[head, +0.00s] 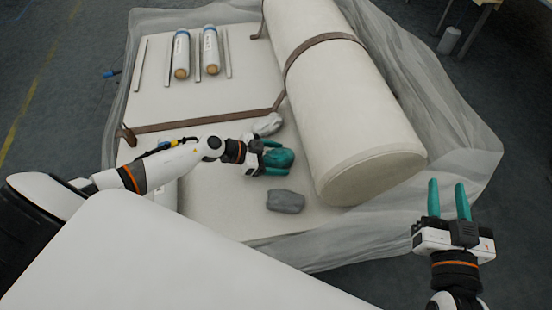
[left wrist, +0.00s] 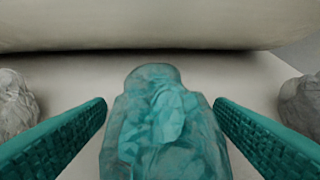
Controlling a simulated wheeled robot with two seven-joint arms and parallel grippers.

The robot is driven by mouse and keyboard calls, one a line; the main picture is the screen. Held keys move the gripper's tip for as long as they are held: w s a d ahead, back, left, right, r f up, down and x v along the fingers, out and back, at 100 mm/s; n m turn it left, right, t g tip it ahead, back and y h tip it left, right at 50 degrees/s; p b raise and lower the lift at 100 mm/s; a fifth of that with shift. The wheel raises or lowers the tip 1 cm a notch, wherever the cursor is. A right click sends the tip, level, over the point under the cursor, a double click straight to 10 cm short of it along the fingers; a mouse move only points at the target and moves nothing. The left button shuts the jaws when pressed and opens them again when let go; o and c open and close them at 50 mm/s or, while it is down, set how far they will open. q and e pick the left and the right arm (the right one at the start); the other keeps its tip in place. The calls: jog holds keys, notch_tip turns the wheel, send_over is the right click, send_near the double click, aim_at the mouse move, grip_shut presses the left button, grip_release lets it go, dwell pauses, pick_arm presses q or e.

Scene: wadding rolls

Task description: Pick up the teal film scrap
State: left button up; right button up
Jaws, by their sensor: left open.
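The teal film scrap (head: 279,158) is a crumpled, shiny wad on the pale table or board, close to the large roll. In the left wrist view the scrap (left wrist: 165,125) sits in the middle, between the two teal fingers. My left gripper (head: 272,158) is open around it, with a visible gap on each side at the fingertips (left wrist: 160,108). My right gripper (head: 449,190) has its two teal fingers apart and empty, off the right front of the board, over the floor side.
A large cream roll (head: 345,100) with a brown strap lies just beyond the scrap. A grey scrap (head: 286,201) lies nearer, and a whitish scrap (head: 267,124) lies behind. Clear film drapes over the edges.

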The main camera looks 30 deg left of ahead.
pick_arm(q)
jog(key=c, duration=1.1)
jog(key=shift+o, duration=0.2)
